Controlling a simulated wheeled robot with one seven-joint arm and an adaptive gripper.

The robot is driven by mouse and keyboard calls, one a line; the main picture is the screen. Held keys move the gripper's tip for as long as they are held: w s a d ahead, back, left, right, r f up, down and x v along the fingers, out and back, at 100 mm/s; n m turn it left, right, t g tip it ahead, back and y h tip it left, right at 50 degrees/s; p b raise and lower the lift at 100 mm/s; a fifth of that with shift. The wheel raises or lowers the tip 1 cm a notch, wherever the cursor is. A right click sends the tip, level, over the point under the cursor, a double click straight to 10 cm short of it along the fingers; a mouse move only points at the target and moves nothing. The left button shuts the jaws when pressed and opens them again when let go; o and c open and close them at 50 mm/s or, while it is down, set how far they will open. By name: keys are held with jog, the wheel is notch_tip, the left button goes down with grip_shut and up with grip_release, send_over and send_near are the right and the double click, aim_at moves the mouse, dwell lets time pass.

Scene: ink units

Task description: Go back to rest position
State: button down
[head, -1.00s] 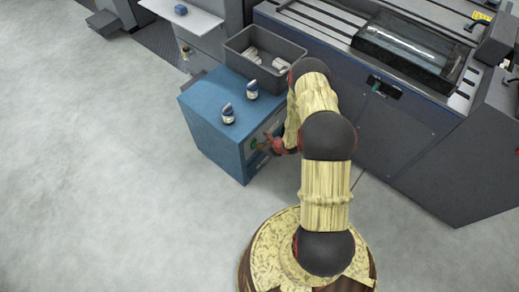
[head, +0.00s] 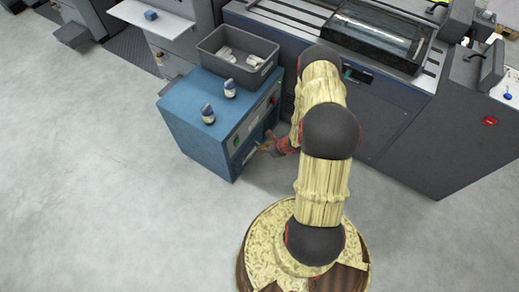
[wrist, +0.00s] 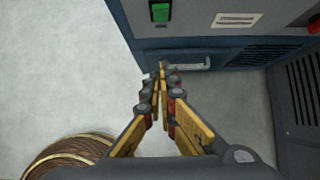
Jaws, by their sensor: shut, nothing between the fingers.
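My gripper (head: 262,147) is in front of the right side face of the blue cabinet (head: 190,120), low beside it. In the wrist view my gripper (wrist: 163,68) has its yellow fingers together at the tips, with nothing between them. The tips point at the blue cabinet (wrist: 190,32), near a light handle (wrist: 192,65) on its lower face. I cannot tell whether they touch it. My arm reaches from the base toward the cabinet and hides part of the floor and the large machine behind it.
Two small bottles (head: 208,115) (head: 229,89) and a grey bin (head: 238,55) with white items stand on the cabinet. A large grey machine (head: 400,130) stands behind and right of my arm. The floor (head: 90,190) at left is clear.

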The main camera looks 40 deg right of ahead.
dwell(0.4)
jog(key=s+a+r+n+y, duration=0.2)
jog(key=s+a+n+y, duration=0.1)
jog(key=a, duration=0.4)
jog(key=s+a+r+n+g+y, duration=0.15)
jog(key=a+r+n, duration=0.3)
jog(key=r, duration=0.45)
jog(key=s+a+r+n+g+y, duration=0.1)
jog(key=s+a+r+n+g, duration=0.15)
jog(key=r+n, duration=0.5)
jog(key=s+a+r+n+t+h, duration=0.1)
jog(key=s+r+n, duration=0.3)
jog(key=r, duration=0.9)
jog(key=s+a+r+n+h, duration=0.3)
jog(key=r+n, duration=0.4)
jog(key=r, duration=0.7)
jog(key=s+a+r+n+t+h, duration=0.1)
jog(key=s+r+n+h, duration=0.3)
jog(key=r, duration=0.9)
jog(key=shift+s+a+r+n+t, duration=0.3)
jog(key=shift+s+a+n, duration=0.45)
jog(key=shift+a+n, duration=0.2)
